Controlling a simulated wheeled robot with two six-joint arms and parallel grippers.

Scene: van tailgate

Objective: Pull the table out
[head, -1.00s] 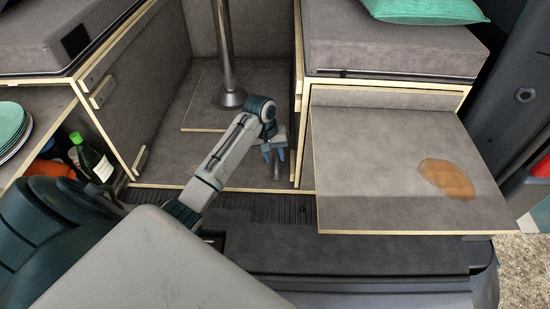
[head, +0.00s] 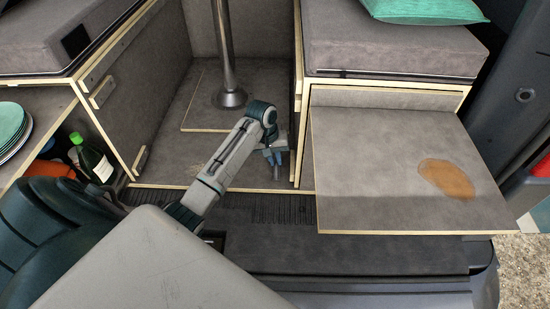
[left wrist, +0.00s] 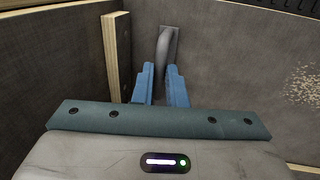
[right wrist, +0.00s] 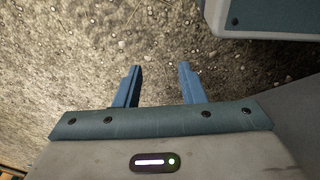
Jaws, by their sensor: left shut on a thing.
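The table (head: 400,205) is a grey panel with pale wooden edges, jutting toward me from below the right seat in the head view. A brown patch (head: 447,179) marks its top. My left gripper (head: 273,157) is left of the table, beside the right seat box. In the left wrist view (left wrist: 160,88) its blue fingers are closed around a grey curved handle (left wrist: 163,55) fixed to a grey panel. In the right wrist view my right gripper (right wrist: 157,85) is open and empty above gravelly ground.
A metal post (head: 226,60) stands on the floor between the seat boxes. A green cushion (head: 425,10) lies on the right seat. The dark bumper (head: 360,257) runs below the table.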

